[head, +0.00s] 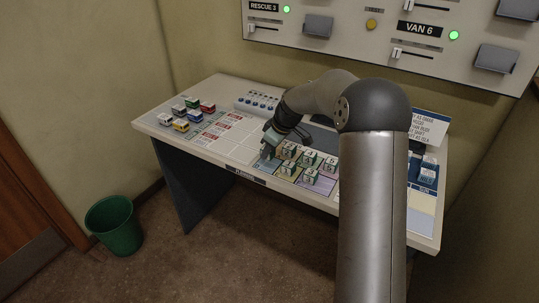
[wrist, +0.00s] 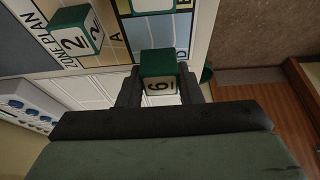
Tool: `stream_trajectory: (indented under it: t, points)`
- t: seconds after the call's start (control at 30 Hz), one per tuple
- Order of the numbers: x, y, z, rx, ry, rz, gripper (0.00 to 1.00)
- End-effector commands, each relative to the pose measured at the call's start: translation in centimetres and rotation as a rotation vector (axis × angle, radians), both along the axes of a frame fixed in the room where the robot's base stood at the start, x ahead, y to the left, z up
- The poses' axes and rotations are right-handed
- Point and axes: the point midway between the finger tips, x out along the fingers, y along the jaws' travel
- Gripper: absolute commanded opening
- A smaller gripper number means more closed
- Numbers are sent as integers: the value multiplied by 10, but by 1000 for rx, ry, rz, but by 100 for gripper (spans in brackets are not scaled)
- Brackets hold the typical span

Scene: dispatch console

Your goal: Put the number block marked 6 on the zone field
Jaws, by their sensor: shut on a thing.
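My gripper (wrist: 158,88) is shut on a green block with a white face marked 6 (wrist: 159,86). In the head view my gripper (head: 270,143) is over the desk, at the left edge of the coloured fields, with the held block partly hidden below it. A sheet labelled zone plan (wrist: 48,62) has coloured lettered fields and lies beyond the block in the wrist view. A green block marked 2 (wrist: 75,38) stands on its edge, and another green-and-white block (wrist: 152,5) is cut off at the top. I cannot tell whether the held block touches the desk.
Several number blocks (head: 309,158) stand close together right of my gripper. Small coloured vehicles (head: 190,113) stand at the desk's left end. A white pale grid (head: 236,141) left of my gripper is clear. A wall panel (head: 385,38) with switches hangs behind.

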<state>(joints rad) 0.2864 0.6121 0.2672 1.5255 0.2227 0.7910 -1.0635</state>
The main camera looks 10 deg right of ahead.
Motion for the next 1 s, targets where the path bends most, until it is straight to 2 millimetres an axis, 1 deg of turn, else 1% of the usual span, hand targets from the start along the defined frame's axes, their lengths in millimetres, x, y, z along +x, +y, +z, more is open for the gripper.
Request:
stream_trajectory:
  t: [0.1, 0.2, 0.43, 0.57, 0.6, 0.63, 0.67, 0.9, 1.0]
  points:
    - [-1, 0, -19, 1, 4, 1, 10]
    - [-1, 0, -28, 1, 2, 0, 10]
    - [-1, 0, -29, 1, 1, 0, 10]
    - [-1, 0, -34, 1, 1, 0, 10]
    - [-1, 0, -32, 1, 1, 0, 40]
    - [-1, 0, -32, 1, 1, 0, 49]
    - [-1, 0, -32, 1, 1, 0, 54]
    - [-1, 0, -32, 1, 1, 0, 54]
    - [-1, 0, -27, 1, 1, 0, 54]
